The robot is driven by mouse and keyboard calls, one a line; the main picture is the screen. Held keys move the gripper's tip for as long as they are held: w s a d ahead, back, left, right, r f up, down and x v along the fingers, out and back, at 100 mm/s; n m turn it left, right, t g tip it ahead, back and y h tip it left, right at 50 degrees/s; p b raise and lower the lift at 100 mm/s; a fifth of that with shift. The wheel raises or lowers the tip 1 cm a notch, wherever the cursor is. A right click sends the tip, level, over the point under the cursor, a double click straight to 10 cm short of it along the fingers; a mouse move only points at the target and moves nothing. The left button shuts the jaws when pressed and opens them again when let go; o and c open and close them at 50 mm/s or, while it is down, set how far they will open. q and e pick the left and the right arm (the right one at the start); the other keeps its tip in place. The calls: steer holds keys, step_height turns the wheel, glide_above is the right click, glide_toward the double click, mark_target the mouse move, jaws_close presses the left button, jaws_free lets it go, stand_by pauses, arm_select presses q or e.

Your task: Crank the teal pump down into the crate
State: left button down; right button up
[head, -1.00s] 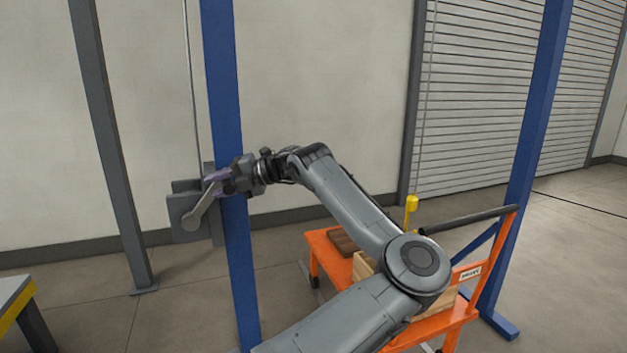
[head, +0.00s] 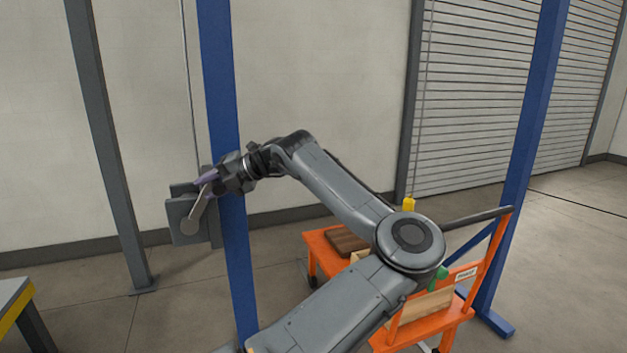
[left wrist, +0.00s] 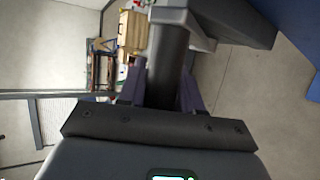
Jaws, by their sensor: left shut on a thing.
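My left gripper (head: 207,180) is shut on the handle of the winch crank (head: 198,210), at the blue post on the left. The crank arm slants up and right from its hub on the grey winch box (head: 179,212). In the left wrist view the purple fingers sit on either side of the dark handle (left wrist: 166,65). A small green-teal part, likely the pump (head: 437,278), shows beside my arm's elbow. The wooden crate (head: 424,306) is on the orange cart, partly behind my arm. How the pump sits relative to the crate is hidden. My right gripper is not in view.
The orange cart (head: 462,318) has a dark push bar, and a brown board (head: 345,240) lies on its left. A yellow part (head: 408,204) shows above my elbow. Blue posts (head: 222,120) stand left and right. A yellow-edged table (head: 14,303) is at lower left.

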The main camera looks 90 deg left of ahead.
arm_select(q)
steer(key=shift+s+d+r+t+p, duration=0.15)
steer(key=shift+s+t+p, duration=0.15)
steer(key=shift+s+p, duration=0.1)
steer(key=shift+s+d+r+t+p, duration=0.1)
steer(key=shift+s+r+t+p, duration=0.05)
steer(key=shift+s+t+p, duration=0.15)
steer(key=shift+s+d+r+n+t+p, duration=0.1)
steer(key=shift+s+n+t+p, duration=0.2)
steer(key=shift+s, duration=0.15)
stand_by(0.5)
steer(key=shift+s+d+r+t+p, duration=0.1)
steer(key=shift+s+t+p, duration=0.2)
stand_by(0.4)
